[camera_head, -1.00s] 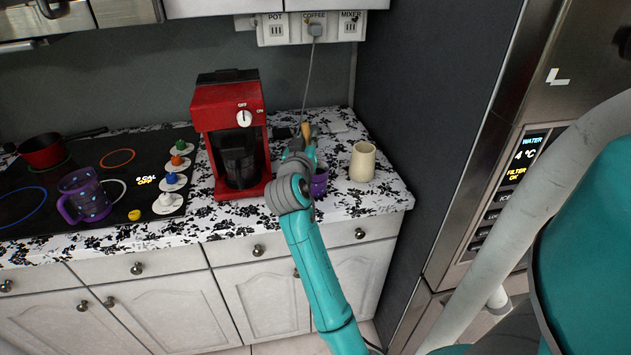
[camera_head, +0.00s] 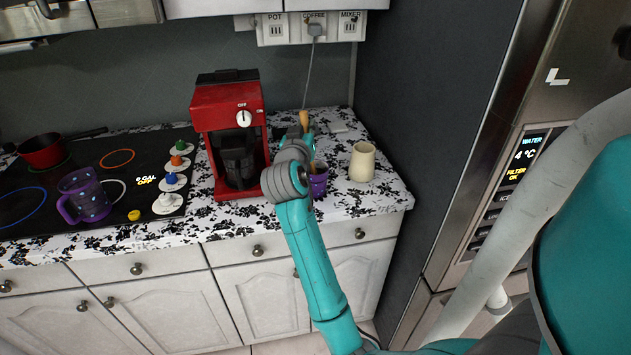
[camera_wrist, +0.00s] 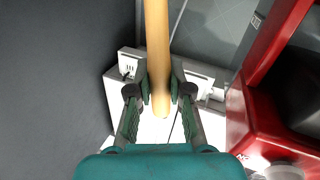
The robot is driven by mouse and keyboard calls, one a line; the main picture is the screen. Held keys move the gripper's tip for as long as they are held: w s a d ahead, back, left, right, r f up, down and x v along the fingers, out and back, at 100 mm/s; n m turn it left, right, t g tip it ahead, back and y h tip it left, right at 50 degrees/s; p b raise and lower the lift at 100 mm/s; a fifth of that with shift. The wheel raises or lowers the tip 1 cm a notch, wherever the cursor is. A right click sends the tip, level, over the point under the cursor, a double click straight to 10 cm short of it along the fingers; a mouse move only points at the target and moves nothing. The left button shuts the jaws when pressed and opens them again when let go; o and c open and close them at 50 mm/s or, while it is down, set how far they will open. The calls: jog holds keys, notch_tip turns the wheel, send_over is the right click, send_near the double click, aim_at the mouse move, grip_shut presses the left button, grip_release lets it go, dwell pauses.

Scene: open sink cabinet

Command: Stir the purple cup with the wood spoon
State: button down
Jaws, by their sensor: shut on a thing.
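My gripper (camera_head: 300,143) is shut on the wood spoon (camera_head: 304,120), whose pale handle end sticks up above the fingers. In the wrist view the spoon (camera_wrist: 157,40) runs between the two closed fingers (camera_wrist: 159,88) of my gripper. A small purple cup (camera_head: 319,185) stands on the counter just right of and below my gripper, partly covered by it. A brown part of the spoon shows at the cup's rim; whether its tip is inside is hidden. A larger purple mug with a handle (camera_head: 84,196) stands on the stove at the left.
A red coffee maker (camera_head: 228,130) stands close left of my gripper. A cream jug (camera_head: 362,161) stands right of the small cup. A red pot (camera_head: 43,151) and knobs are on the stove at left. A dark panel and fridge bound the right side.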

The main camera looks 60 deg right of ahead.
aim_at(302, 112)
jog(key=shift+w+r, duration=0.2)
jog(key=shift+r, duration=1.15)
jog(key=shift+w+r, duration=0.2)
jog(key=shift+r, duration=1.1)
